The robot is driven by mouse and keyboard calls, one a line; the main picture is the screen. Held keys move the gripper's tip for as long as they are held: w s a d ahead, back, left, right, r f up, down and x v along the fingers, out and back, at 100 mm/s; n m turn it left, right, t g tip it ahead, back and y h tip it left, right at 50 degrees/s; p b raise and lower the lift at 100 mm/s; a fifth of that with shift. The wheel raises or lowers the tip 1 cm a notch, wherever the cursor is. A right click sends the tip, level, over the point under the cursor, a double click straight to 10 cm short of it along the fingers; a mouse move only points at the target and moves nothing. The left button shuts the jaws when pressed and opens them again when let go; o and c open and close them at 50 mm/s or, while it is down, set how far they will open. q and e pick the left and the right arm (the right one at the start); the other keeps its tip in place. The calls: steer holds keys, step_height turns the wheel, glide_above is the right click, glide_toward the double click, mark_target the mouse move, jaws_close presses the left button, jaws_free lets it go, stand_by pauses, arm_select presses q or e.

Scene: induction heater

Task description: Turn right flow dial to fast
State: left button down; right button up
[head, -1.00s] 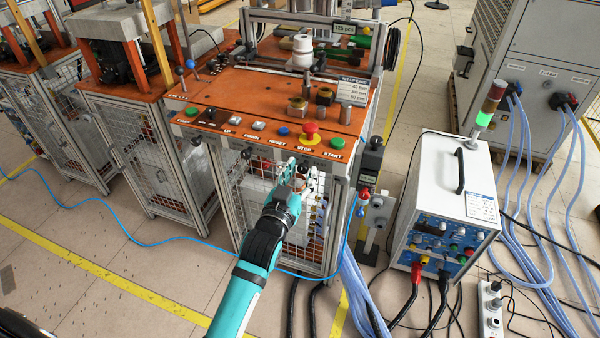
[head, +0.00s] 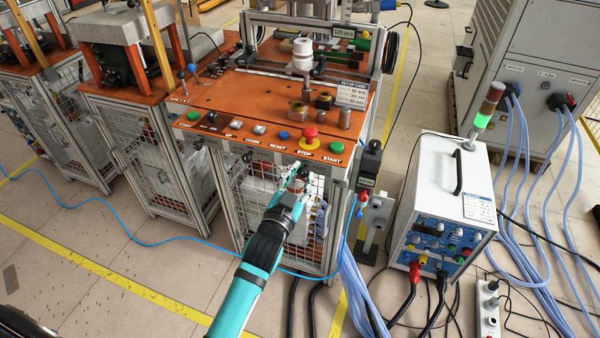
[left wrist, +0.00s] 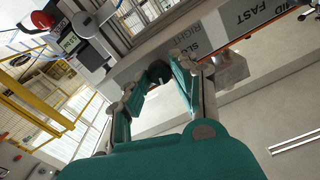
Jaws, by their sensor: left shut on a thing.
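The right flow dial, a small black knob (left wrist: 158,72), sits on the grey front edge of the orange-topped machine (head: 262,95). In the left wrist view it is between my left fingertips, beside the labels "SLOW", "RIGHT", "MID" and "FAST" (left wrist: 262,12). My left gripper (left wrist: 160,78) is shut on this dial, with a finger on either side. In the head view the same gripper (head: 299,178) is at the front edge below the STOP button and mostly hides the dial. The pointer direction is not clear. My right gripper is not in view.
The red STOP button (head: 310,132) and green START button (head: 336,147) are just above the gripper. Another black knob (head: 247,156) is to the left on the front edge. The white power unit (head: 434,195) stands to the right, with cables on the floor.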

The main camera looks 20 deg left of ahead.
arm_select(q)
steer(key=m+p, duration=0.1)
steer(key=m, duration=0.3)
steer(key=shift+m+p, duration=0.3)
steer(key=shift+d+m+p, duration=0.1)
steer(key=shift+m+p, duration=0.2)
steer(key=shift+m, duration=1.6)
steer(key=c, duration=1.1)
jaws_free()
steer(key=s, duration=1.2)
steer(key=shift+a, duration=0.2)
